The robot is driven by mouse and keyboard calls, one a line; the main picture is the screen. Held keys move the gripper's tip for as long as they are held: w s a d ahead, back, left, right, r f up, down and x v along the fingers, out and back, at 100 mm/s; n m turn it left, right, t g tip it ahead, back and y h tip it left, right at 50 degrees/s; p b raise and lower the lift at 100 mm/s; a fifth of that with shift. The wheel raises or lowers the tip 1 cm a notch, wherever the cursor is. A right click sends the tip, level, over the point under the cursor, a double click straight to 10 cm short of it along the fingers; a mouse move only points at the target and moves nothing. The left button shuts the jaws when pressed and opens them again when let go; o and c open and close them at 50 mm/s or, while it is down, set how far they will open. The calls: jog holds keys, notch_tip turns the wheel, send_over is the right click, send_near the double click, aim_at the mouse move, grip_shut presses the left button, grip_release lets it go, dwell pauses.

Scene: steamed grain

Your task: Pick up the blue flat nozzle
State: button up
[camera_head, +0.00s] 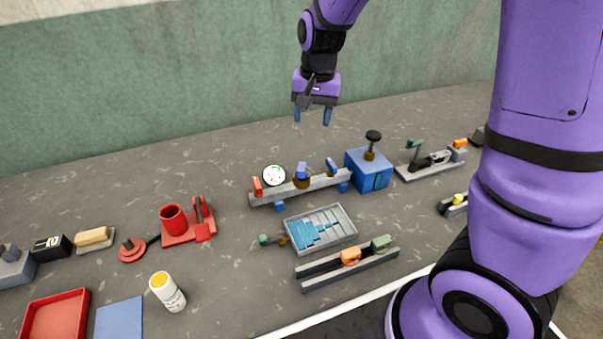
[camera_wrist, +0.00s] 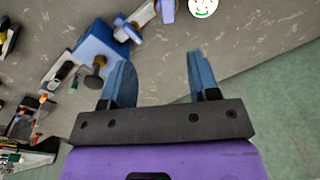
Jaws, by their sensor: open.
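I cannot tell for certain which piece is the blue flat nozzle. Several flat blue pieces (camera_head: 305,234) lie in a grey compartmented tray (camera_head: 352,237) at the middle of the table in the head view. Small blue parts also sit on a grey rail, one near its middle (camera_head: 301,170) and one near its right end (camera_head: 331,165). My gripper (camera_head: 312,118) is raised above the back of the table, beyond the rail, pointing down. In the wrist view its two blue fingers (camera_wrist: 158,65) are apart with nothing between them.
A blue box with a black knob (camera_head: 368,172) stands right of the rail, also in the wrist view (camera_wrist: 100,42). A round white gauge (camera_head: 274,175) is at the rail's left. A slotted grey track (camera_head: 325,275) lies in front. A red fixture (camera_head: 185,231) and white bottle (camera_head: 168,292) are left.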

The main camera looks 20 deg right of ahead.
send_near(302, 166)
jog(key=shift+m+g+h, duration=0.3)
jog(key=shift+m+g, duration=0.1)
jog(key=shift+m, duration=0.1)
jog(key=f, duration=1)
jog(key=shift+w+a, duration=0.3)
jog(key=shift+a, duration=0.05)
jog(key=shift+c, duration=0.4)
jog(key=shift+r, duration=0.1)
jog(key=c, duration=0.9)
